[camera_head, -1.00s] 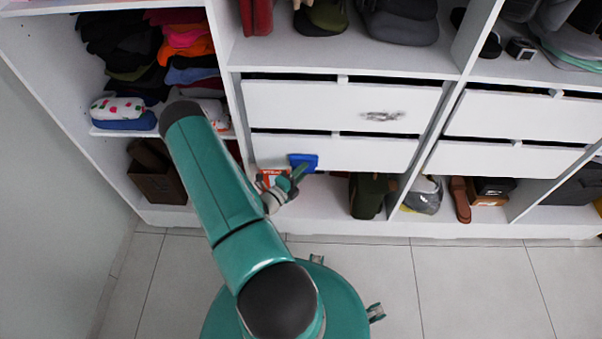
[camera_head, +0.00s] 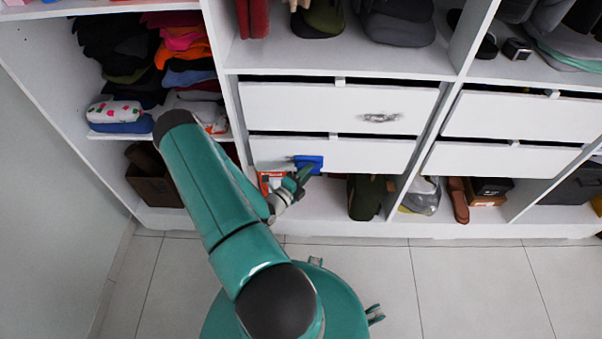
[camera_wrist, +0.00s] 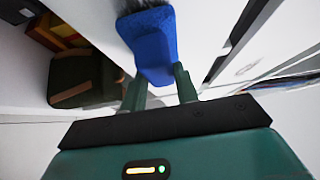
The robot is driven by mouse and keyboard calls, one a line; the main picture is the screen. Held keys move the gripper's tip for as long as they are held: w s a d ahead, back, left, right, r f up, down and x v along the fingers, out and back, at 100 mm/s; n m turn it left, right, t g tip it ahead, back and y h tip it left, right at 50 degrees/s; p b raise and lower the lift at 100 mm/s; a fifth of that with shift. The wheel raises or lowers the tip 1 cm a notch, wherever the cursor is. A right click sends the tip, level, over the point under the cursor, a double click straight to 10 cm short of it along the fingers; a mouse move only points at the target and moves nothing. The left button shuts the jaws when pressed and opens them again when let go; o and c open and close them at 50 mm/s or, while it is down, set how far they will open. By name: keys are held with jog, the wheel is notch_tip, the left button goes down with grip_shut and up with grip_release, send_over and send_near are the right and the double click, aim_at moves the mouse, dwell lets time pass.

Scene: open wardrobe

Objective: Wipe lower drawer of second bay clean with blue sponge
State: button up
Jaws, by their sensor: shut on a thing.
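The blue sponge (camera_head: 308,163) is at the front of the lower drawer (camera_head: 365,155) of the second bay, near that drawer's left part. In the wrist view the sponge (camera_wrist: 155,52) is pinched between the two green fingers of my gripper (camera_wrist: 160,88). My gripper (camera_head: 303,178) is shut on it. The sponge's far end meets or nearly meets the white drawer face, with a dark grey smudge (camera_wrist: 128,6) beside it. The part of the drawer behind the sponge is hidden.
The upper drawer (camera_head: 290,105) carries a grey smudge (camera_head: 380,117). Below the drawers are a dark green bag (camera_head: 366,196) and an orange-and-white box (camera_head: 270,180). Folded clothes (camera_head: 130,60) fill the left bay.

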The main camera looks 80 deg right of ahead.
jog(key=shift+s+d, duration=0.6)
jog(key=shift+s, duration=1.75)
jog(key=shift+w+a, duration=1.7)
jog(key=shift+w, duration=5.55)
jog(key=s+d, duration=0.3)
jog(key=s, duration=1.1)
jog(key=shift+s+d, duration=0.15)
jog(key=shift+s, duration=0.05)
jog(key=s+a, duration=0.1)
jog(key=a, duration=0.6)
jog(key=shift+s, duration=0.25)
jog(key=shift+d, duration=0.1)
